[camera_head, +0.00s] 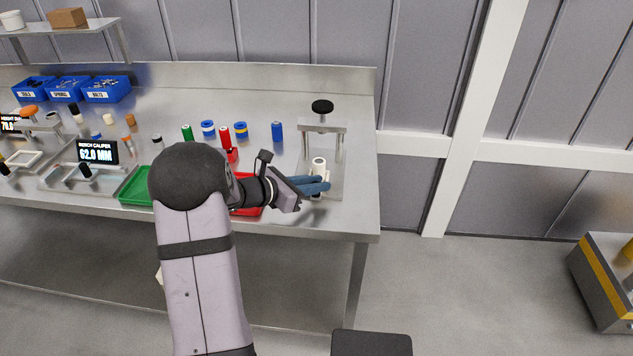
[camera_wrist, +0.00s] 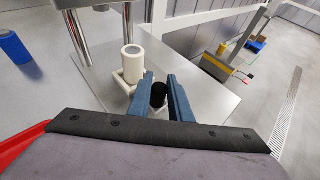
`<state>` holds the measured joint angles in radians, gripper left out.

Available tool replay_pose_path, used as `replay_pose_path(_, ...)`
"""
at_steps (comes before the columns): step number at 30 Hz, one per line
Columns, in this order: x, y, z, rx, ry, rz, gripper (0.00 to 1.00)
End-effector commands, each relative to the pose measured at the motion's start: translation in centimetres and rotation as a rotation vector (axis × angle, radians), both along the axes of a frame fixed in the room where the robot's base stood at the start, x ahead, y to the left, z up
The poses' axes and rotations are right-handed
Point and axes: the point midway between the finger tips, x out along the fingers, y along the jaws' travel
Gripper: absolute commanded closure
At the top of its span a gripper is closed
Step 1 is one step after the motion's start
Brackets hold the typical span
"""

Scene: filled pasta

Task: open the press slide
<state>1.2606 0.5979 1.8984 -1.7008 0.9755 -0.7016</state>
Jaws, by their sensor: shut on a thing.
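The press (camera_head: 322,127) stands at the right end of the bench, with two metal posts, a top bar and a black knob on top. Its posts (camera_wrist: 76,32) also show in the wrist view. A white cylinder (camera_head: 319,163) stands upright on the pale slide (camera_wrist: 121,82), on the near side of the posts; it also shows in the wrist view (camera_wrist: 133,65). My gripper (camera_head: 322,186) has its blue fingers shut on the slide's black handle (camera_wrist: 158,95). In the wrist view my gripper (camera_wrist: 160,80) has one finger on each side of that handle.
A red tray (camera_head: 247,211) and a green tray (camera_head: 135,190) lie left of the press, partly behind my arm. A blue cylinder (camera_head: 277,131) and other small parts stand further back. The bench's right edge is close to the press.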

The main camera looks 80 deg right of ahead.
Motion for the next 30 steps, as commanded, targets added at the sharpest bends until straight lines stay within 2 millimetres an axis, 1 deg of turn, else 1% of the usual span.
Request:
replay_pose_path(2,0.0,0.0,0.0,-0.001,0.0,0.001,1.0)
replay_pose_path(3,0.0,-0.1,0.0,-0.001,0.0,0.001,0.8)
replay_pose_path(4,0.0,-0.1,0.0,-0.001,0.0,0.001,0.74)
replay_pose_path(13,0.0,0.0,0.0,-0.001,0.001,0.0,0.74)
replay_pose_path(17,0.5,0.3,0.2,-0.002,0.001,0.002,0.74)
replay_pose_path(20,1.1,0.9,0.6,-0.003,0.0,0.002,0.74)
replay_pose_path(30,4.1,3.9,2.3,-0.002,0.001,0.003,0.74)
